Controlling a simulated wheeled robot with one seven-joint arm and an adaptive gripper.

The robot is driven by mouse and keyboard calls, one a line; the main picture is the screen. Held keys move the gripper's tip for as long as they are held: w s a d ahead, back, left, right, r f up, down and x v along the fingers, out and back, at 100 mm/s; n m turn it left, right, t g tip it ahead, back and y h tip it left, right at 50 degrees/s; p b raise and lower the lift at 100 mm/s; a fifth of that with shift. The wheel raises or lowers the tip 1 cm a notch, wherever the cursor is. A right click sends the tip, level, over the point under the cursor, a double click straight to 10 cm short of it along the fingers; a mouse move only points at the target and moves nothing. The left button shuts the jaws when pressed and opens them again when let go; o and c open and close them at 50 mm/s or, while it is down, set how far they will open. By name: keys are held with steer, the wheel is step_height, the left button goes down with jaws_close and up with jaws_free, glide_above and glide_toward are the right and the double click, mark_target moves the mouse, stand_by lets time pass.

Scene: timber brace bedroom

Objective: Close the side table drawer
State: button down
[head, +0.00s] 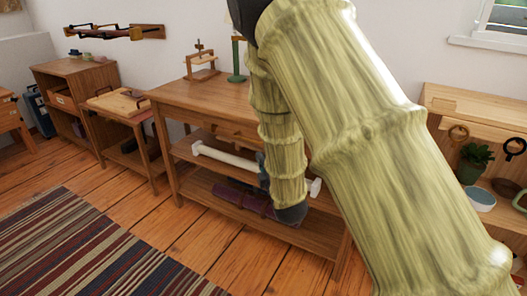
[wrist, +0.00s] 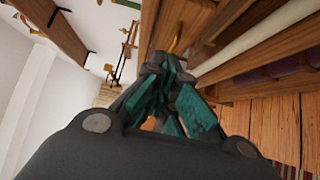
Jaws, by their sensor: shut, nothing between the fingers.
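The wooden side table (head: 185,97) stands in the middle of the head view, with its top, a front band under the top and two open lower shelves. My arm covers its right part, and I cannot tell how far any drawer stands out. In the wrist view my gripper (wrist: 172,72) is shut and empty, its teal-padded fingers together. It is close to the table's wooden front (wrist: 225,22), which runs along the upper right. A small tan piece shows just beyond the fingertips; whether they touch it is unclear. In the head view my arm mostly hides the gripper.
A white roll (head: 215,157) lies on the table's upper shelf and a purple roll (head: 240,198) on the lower one. A smaller table (head: 125,135) and a cabinet (head: 75,72) stand left. A striped rug (head: 75,245) covers the floor front left. A plant (head: 473,160) stands right.

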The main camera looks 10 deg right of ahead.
steer(key=w+b, duration=0.3)
steer(key=w, duration=0.9)
steer(key=shift+w+d, duration=0.35)
steer(key=shift+d, duration=0.1)
